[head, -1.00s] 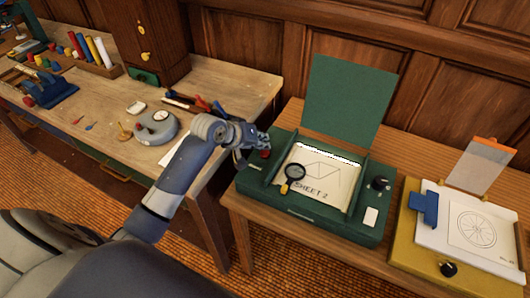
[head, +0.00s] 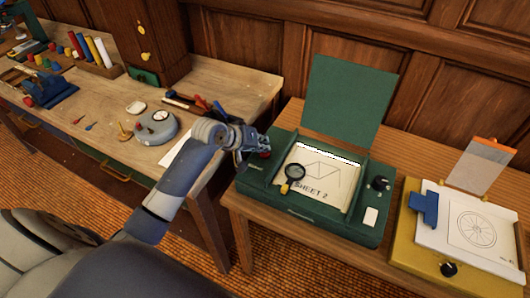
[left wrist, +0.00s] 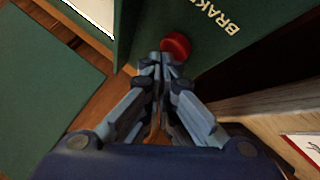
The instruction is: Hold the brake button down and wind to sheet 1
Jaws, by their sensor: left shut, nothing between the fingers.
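The green drafting box (head: 277,206) stands on the wooden table, its lid raised. Its window shows a drawing marked SHEET 2 (head: 325,180). The red brake button (head: 264,154) is on the box's left side. It also shows in the left wrist view (left wrist: 176,46), beside the printed word BRAKE. A black knob (head: 379,183) is on the box's right side. My left gripper (head: 257,148) is shut and empty, its fingertips right at the button's edge in the left wrist view (left wrist: 161,57). I cannot tell whether they touch it. My right gripper is out of view.
A magnifier (head: 295,171) lies over the sheet window. A yellow board (head: 408,238) with a wheel drawing and its own black knob (head: 449,269) stands to the right. A cluttered workbench (head: 235,97) is at left, with a gap before the box's table.

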